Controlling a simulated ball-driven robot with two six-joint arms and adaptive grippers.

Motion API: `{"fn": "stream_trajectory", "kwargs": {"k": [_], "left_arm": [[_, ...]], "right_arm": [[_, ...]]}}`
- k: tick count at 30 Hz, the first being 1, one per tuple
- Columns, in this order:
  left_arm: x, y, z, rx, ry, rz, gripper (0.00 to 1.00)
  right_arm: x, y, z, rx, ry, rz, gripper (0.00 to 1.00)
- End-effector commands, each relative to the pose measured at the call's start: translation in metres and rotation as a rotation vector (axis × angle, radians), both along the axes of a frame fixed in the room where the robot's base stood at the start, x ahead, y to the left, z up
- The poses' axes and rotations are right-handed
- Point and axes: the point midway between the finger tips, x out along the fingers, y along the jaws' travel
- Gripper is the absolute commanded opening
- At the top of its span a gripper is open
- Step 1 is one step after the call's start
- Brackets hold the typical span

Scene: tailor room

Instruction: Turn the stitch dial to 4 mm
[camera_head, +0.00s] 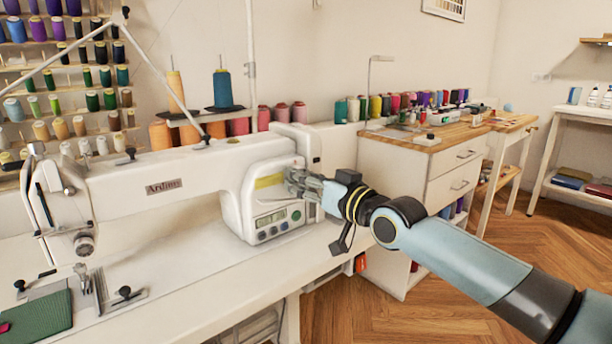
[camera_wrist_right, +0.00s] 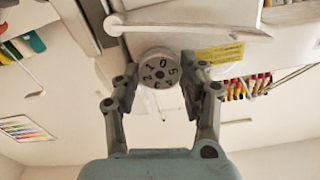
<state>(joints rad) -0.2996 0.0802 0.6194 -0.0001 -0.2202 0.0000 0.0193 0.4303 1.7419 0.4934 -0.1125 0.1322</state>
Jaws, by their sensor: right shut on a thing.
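The white sewing machine (camera_head: 140,205) stands on its table. In the head view my right gripper (camera_head: 294,181) reaches the right end of the machine head, above a small display panel (camera_head: 272,220), and covers the dial there. I cannot tell which number is at the setting mark. My left gripper is not in view.
A yellow label (camera_wrist_right: 219,53) is on the machine near the dial. Thread cones (camera_head: 222,88) stand behind the machine. Green cloth (camera_head: 38,316) lies on the table at the front left. A white cabinet with a wooden top (camera_head: 450,140) is at the right.

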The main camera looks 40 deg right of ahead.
Motion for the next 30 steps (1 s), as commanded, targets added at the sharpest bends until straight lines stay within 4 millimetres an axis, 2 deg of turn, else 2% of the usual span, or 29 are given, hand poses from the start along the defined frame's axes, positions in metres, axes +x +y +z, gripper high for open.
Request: {"fn": "stream_trajectory", "kwargs": {"k": [15, 30], "left_arm": [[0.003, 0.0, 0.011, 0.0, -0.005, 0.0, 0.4], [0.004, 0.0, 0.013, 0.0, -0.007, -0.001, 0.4]], "right_arm": [[0.0, 0.0, -0.001, 0.431, 0.037, -0.001, 0.1], [0.0, 0.0, -0.002, 0.589, 0.051, -0.001, 0.1]]}}
